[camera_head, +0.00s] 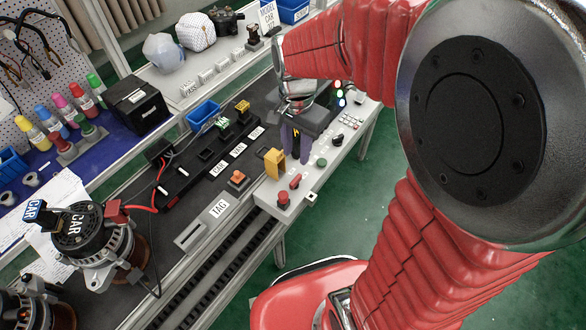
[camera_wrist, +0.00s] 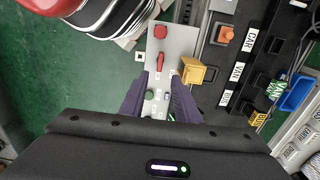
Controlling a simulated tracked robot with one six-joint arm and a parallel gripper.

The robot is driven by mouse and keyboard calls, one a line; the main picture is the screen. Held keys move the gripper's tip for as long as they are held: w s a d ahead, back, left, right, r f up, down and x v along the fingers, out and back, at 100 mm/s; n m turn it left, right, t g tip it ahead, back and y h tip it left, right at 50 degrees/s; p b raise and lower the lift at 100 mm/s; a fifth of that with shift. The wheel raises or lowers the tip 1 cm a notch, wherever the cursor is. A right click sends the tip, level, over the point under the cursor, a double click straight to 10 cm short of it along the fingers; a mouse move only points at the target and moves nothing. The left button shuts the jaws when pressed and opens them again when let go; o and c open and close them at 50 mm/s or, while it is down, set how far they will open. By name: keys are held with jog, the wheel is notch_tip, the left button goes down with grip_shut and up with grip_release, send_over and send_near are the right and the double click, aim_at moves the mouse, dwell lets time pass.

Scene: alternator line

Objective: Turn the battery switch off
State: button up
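A grey control panel (camera_head: 312,181) carries a small red lever switch (camera_head: 295,181), probably the battery switch; I cannot read a label on it. The lever also shows in the wrist view (camera_wrist: 160,61), lying roughly along the panel's length. My gripper (camera_head: 293,155) points down over the panel. In the wrist view its two dark purple fingers (camera_wrist: 158,82) are apart, with bare panel and a green button (camera_wrist: 150,95) between them. The lever lies just beyond the fingertips, untouched. Nothing is held.
A red mushroom button (camera_head: 283,198) stands beside the lever at the panel's end. A yellow block (camera_head: 274,163) rises close to the lever and fingers. An orange button (camera_head: 237,177) sits on the dark bench. Green floor lies in front of the panel.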

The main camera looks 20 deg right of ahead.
aim_at(295, 180)
notch_tip(295, 180, down, 11)
jog(key=shift+f, duration=0.2)
dwell(0.3)
grip_shut()
dwell(0.4)
jog(key=shift+a, duration=0.1)
